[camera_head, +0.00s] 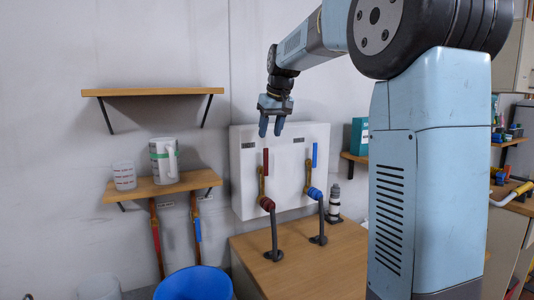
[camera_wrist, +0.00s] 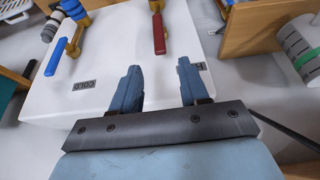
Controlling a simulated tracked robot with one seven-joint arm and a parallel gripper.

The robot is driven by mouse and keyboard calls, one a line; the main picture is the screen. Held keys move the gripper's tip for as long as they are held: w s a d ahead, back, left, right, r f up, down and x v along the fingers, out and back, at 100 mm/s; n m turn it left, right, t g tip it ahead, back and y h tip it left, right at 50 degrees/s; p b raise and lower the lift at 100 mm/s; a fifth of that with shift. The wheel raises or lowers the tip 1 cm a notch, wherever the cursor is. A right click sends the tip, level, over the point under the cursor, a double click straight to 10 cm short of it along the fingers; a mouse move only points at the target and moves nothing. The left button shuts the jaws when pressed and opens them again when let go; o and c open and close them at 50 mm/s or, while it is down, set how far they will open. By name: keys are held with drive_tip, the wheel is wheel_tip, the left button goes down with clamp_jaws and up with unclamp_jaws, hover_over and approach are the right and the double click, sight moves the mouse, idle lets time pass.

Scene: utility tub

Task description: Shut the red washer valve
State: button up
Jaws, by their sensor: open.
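The red washer valve has a red lever handle (camera_head: 265,161) standing upright on a brass body, with a red fitting and a grey hose below, against the white wall box. In the wrist view, which looks upside down, the red handle (camera_wrist: 159,33) lies beyond the fingertips, roughly in line with the gap between them. My gripper (camera_head: 271,127) is above the handle in the head view, fingers pointing down. Its two blue fingers are spread with nothing between them in the wrist view (camera_wrist: 158,78). I see no contact with the handle.
A blue-handled valve (camera_head: 314,156) stands right of the red one, also upright. A "COLD" label (camera_wrist: 84,85) is near it. A wooden shelf (camera_head: 200,180) with a jug and cup is at left. A wooden counter (camera_head: 330,262) lies below, a blue bucket (camera_head: 195,284) in front.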

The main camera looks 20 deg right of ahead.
sight(267, 152)
drive_tip(key=x, duration=0.9)
drive_tip(key=shift+c, duration=0.3)
clamp_jaws()
drive_tip(key=shift+d, duration=0.1)
